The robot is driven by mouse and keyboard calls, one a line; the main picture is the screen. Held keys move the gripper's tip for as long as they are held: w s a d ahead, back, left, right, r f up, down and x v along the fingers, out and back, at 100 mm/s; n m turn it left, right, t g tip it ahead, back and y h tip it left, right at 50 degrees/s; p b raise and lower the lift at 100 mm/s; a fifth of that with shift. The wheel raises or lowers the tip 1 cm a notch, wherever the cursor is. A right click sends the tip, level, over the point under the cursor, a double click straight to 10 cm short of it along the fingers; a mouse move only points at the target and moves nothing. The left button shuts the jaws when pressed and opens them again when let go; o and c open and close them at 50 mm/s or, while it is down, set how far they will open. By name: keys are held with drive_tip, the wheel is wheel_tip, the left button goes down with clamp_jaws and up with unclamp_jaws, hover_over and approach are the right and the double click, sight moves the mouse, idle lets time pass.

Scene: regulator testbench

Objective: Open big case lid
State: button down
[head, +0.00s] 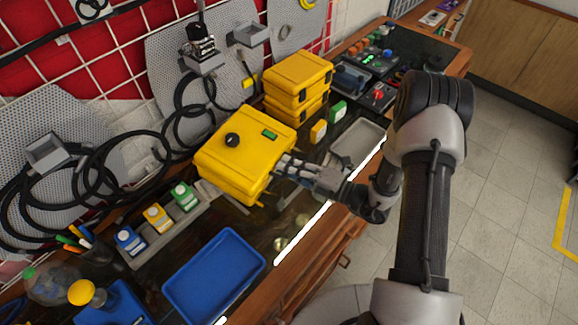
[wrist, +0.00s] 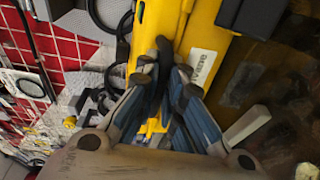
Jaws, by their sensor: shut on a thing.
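The big yellow case (head: 235,160) lies on the dark bench top, with a black round knob (head: 232,140) and a green label on its lid (head: 262,148). The lid looks down on the case; I cannot tell whether a small gap shows. My gripper (head: 282,166) is at the right front side of the case, its fingers touching it. In the wrist view my gripper (wrist: 166,75) is shut on a dark piece at the yellow case's (wrist: 158,25) edge, probably its handle. The fingers hide most of that piece.
Stacked yellow cases (head: 298,78) stand behind the big case. A blue tray (head: 214,277) lies at the front left, and a grey tray (head: 357,140) lies to the right. Small coloured blocks (head: 156,217) sit left of the case. Black hoses (head: 100,170) hang along the wall panels.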

drive_tip(key=shift+r, duration=0.1)
drive_tip(key=shift+r+p, duration=0.5)
drive_tip(key=shift+p, duration=0.3)
drive_tip(key=w+a+r+g+h+p, duration=0.2)
drive_tip(key=a+r+g+h+p, duration=0.15)
drive_tip(key=r+p, duration=0.75)
drive_tip(key=w+a+r+g+h+p, duration=0.2)
drive_tip(key=r+h+p, duration=0.35)
drive_tip(key=p, duration=0.95)
drive_tip(key=w+a+r+y+p, duration=0.1)
drive_tip(key=w+a+r+p, duration=0.3)
drive_tip(key=a+r, duration=0.2)
drive_tip(key=shift+w+a+p, duration=0.35)
drive_tip(key=shift+a, duration=0.5)
drive_tip(key=shift+r+t, duration=0.1)
drive_tip(key=shift+t, duration=0.15)
